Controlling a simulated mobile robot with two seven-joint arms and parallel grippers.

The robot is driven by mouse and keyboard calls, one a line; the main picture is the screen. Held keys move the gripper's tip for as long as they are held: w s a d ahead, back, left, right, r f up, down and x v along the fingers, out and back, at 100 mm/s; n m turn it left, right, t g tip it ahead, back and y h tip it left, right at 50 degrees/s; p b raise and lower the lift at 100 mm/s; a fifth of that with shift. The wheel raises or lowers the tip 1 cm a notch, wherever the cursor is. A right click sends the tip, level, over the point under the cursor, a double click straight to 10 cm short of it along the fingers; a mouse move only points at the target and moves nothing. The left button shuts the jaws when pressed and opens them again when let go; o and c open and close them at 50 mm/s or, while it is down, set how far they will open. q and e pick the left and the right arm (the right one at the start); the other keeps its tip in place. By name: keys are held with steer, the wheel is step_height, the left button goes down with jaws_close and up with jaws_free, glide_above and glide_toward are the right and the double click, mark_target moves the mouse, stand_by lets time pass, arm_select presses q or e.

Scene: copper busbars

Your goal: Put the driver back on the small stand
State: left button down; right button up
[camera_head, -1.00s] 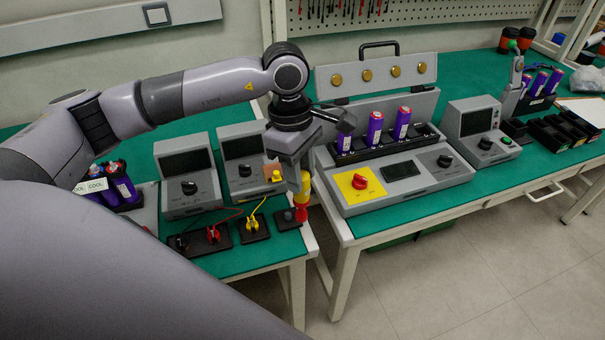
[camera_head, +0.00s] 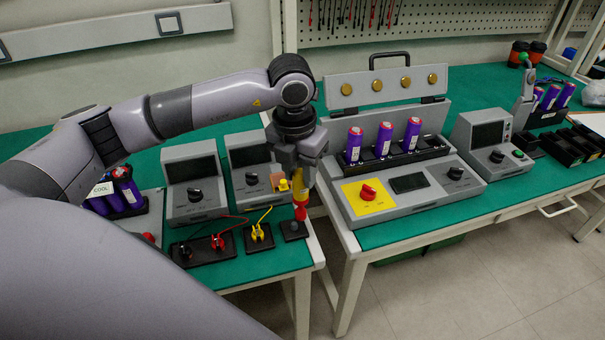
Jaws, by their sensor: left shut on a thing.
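My left gripper (camera_head: 299,184) hangs over the right front corner of the near green bench, pointing down. It is shut on the driver (camera_head: 300,211), which has yellow and red parts and stands roughly upright below the fingers. The small stand (camera_head: 291,231) is a low dark block at the bench corner, directly below the driver. The driver's lower end is at or just above the stand; I cannot tell whether they touch. The fingers hide the driver's upper part. My right gripper is not in view.
A black block with red plugs (camera_head: 217,243) and one with yellow clips (camera_head: 258,237) lie left of the stand. Grey meters (camera_head: 194,184) stand behind. A tester with three purple cells (camera_head: 385,140) is on the right bench. A gap separates the benches.

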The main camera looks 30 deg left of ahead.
arm_select(q)
steer(key=n, duration=0.4)
steer(key=a+n, duration=0.1)
steer(key=n, duration=0.1)
steer(key=shift+w+f+n+y+b, duration=0.2)
steer(key=shift+w+n+y+b, duration=0.1)
steer(key=shift+w+n+y, duration=0.1)
steer(key=shift+w+a+f+n+g+y+b, duration=0.2)
steer(key=shift+f+n+b, duration=0.45)
steer(key=shift+n, duration=0.5)
steer(key=shift+a+f+n+g+b, duration=0.2)
steer(key=shift+f+n+b, duration=0.3)
steer(key=shift+f+n, duration=0.55)
steer(key=shift+w+a+f+n+g+y+b, duration=0.1)
steer(key=shift+a+f+n+b, duration=0.35)
steer(key=shift+n, duration=0.85)
steer(key=shift+d+f, duration=0.1)
steer(key=shift+d, duration=0.05)
steer(key=shift+f+b, duration=0.75)
steer(key=shift+f, duration=0.35)
